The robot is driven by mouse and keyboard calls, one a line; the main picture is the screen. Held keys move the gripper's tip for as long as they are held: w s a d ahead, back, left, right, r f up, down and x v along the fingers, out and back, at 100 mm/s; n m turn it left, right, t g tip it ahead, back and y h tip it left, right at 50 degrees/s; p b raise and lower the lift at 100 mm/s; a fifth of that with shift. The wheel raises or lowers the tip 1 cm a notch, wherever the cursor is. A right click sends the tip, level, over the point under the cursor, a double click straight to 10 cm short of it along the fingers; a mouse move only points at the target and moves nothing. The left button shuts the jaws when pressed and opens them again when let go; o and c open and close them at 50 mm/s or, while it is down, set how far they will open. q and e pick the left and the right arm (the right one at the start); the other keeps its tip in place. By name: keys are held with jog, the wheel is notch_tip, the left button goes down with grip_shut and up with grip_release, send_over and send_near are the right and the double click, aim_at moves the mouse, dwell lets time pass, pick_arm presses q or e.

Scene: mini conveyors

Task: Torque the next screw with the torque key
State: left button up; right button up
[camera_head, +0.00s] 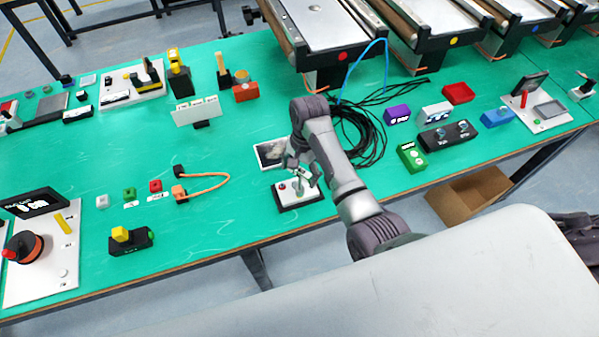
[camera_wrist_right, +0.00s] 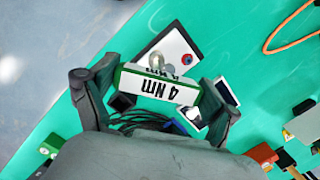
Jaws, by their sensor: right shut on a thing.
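My right gripper (camera_head: 304,172) is over the small white plate on a dark base (camera_head: 312,199) near the table's front edge. In the right wrist view, the right gripper (camera_wrist_right: 158,86) is shut on the torque key (camera_wrist_right: 150,87), a green and white block marked "4 Nm". The plate (camera_wrist_right: 174,41) lies just beyond the key, with a red and blue round spot (camera_wrist_right: 187,59) near one corner. A grey round piece (camera_wrist_right: 157,61) shows at the key's far edge. The key's tip and any screw under it are hidden. My left gripper is out of view.
A coil of black cable (camera_head: 366,140) lies behind the arm. A picture card (camera_head: 268,154) is beside the plate. An orange cable loop (camera_head: 213,177) lies to the left. Green table (camera_head: 225,225) is clear in front of it. Conveyors (camera_head: 325,35) stand at the back.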

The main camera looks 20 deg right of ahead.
jog(key=shift+r+n, duration=0.2)
jog(key=shift+n, duration=0.9)
jog(key=n, duration=0.3)
jog(key=shift+w+d+n+g+h, duration=0.1)
jog(key=shift+n+g+h, duration=0.2)
jog(key=shift+n+h, duration=0.1)
jog(key=n+h, duration=0.1)
jog(key=n, duration=0.4)
jog(key=shift+d+n, duration=0.1)
jog(key=shift+n, duration=0.3)
jog(key=n, duration=0.6)
jog(key=shift+h, duration=0.4)
jog(key=n, duration=0.5)
jog(key=shift+h, duration=0.3)
